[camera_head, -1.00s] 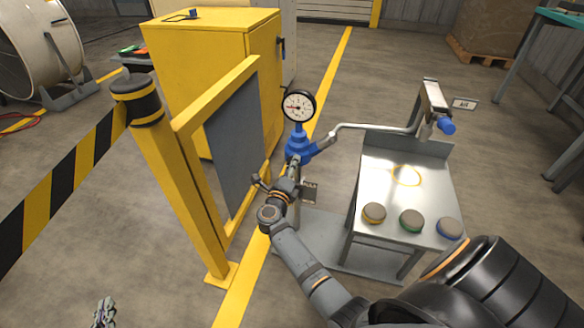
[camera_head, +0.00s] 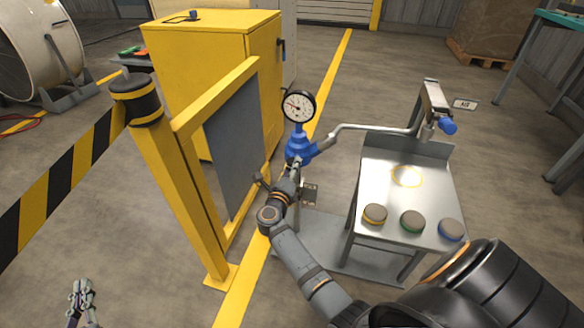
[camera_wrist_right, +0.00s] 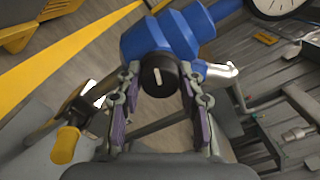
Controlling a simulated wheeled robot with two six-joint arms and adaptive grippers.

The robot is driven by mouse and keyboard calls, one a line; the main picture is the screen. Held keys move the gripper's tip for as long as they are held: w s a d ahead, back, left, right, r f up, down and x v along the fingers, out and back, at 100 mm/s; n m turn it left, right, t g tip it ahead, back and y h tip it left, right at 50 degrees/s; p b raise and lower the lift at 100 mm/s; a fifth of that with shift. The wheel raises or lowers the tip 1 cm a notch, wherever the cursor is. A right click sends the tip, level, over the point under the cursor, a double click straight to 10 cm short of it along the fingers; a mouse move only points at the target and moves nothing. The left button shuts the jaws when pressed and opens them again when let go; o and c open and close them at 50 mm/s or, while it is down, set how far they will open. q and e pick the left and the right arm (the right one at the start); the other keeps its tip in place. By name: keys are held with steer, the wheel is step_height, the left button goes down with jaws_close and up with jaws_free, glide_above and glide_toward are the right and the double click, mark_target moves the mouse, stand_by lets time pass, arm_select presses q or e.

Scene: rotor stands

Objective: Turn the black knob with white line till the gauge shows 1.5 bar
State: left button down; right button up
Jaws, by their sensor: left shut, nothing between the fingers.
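The black knob (camera_wrist_right: 160,76) with its white line shows in the right wrist view, on the front of the blue regulator body (camera_wrist_right: 165,38). The line stands nearly upright there. My right gripper (camera_wrist_right: 160,88) has its fingertips on both sides of the knob, closed on it. In the head view this gripper (camera_head: 296,168) is just below the blue regulator (camera_head: 298,146), and the knob is hidden. The round white gauge (camera_head: 298,106) sits on top; its needle points to the upper left, but its figures are too small to read. My left gripper (camera_head: 82,292) is shut and empty at the lower left.
A yellow frame with a grey panel (camera_head: 235,150) stands close left of my right gripper. A metal table (camera_head: 375,190) with several coloured buttons stands to the right. A pipe (camera_head: 370,127) runs from the regulator to a blue-ended valve. A yellow cabinet (camera_head: 210,60) stands behind.

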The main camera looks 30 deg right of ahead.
mark_target(292, 163)
steer(key=o, duration=0.4)
steer(key=r, duration=0.7)
steer(key=shift+w+d, duration=0.2)
steer(key=shift+w, duration=0.2)
steer(key=r, duration=0.2)
steer(key=s+r, duration=0.1)
steer(key=shift+a+r, duration=0.15)
steer(key=shift+a, duration=0.1)
steer(key=shift+w+d, duration=0.1)
steer(key=shift+w, duration=0.05)
